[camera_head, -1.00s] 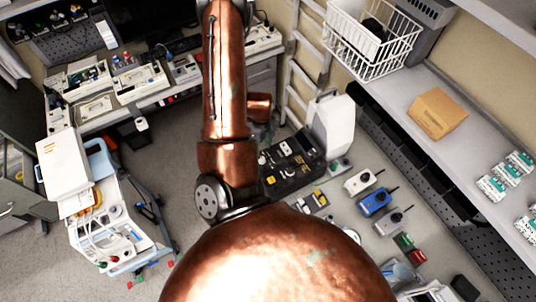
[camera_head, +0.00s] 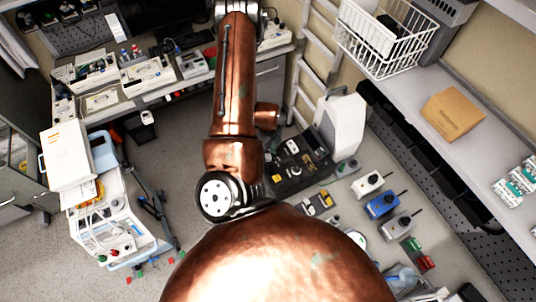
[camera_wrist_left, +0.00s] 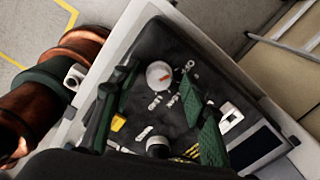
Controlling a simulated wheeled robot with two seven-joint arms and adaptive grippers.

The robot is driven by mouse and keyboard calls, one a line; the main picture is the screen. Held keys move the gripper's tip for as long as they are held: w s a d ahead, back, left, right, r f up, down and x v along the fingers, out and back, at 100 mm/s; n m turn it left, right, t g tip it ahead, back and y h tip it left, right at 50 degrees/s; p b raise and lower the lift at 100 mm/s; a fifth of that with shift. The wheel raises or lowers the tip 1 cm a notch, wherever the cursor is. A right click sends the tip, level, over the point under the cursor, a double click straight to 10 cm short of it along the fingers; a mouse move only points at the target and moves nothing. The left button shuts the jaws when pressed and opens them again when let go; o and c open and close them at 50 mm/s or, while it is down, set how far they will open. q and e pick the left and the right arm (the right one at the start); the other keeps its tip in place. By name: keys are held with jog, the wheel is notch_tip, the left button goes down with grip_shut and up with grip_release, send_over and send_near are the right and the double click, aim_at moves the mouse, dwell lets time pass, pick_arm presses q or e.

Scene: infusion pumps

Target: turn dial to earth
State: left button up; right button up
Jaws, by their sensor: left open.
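In the left wrist view a dark panel (camera_wrist_left: 183,48) in a pale casing fills the middle. A round white dial (camera_wrist_left: 160,75) with a red mark sits on it. My left gripper (camera_wrist_left: 159,77) has its two green-padded fingers apart, one on each side of the dial in the picture. I cannot tell whether they touch it. The dial's lettering is too small to read. In the head view the dark panel (camera_head: 299,160) lies beyond my copper arm, which hides most of the left gripper. My right gripper is in neither view.
The panel also carries a yellow part (camera_wrist_left: 118,122), several metal toggles and a white switch (camera_wrist_left: 230,118). A white case (camera_head: 340,125) stands beside it in the head view. A medical cart (camera_head: 112,225) stands left, with open floor between. A shelf holds a brown box (camera_head: 453,112).

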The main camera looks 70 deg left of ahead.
pick_arm(q)
jog(key=shift+s, duration=0.1)
jog(key=c, duration=0.4)
grip_shut()
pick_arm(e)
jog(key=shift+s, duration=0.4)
pick_arm(q)
jog(key=shift+m, duration=0.3)
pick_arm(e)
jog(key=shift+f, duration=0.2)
pick_arm(q)
jog(key=m+b, duration=0.2)
jog(key=m, duration=0.1)
jog(key=shift+m+b, duration=0.9)
jog(key=shift+m, duration=1.7)
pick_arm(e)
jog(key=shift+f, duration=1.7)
pick_arm(q)
jog(key=shift+o, duration=2)
grip_release()
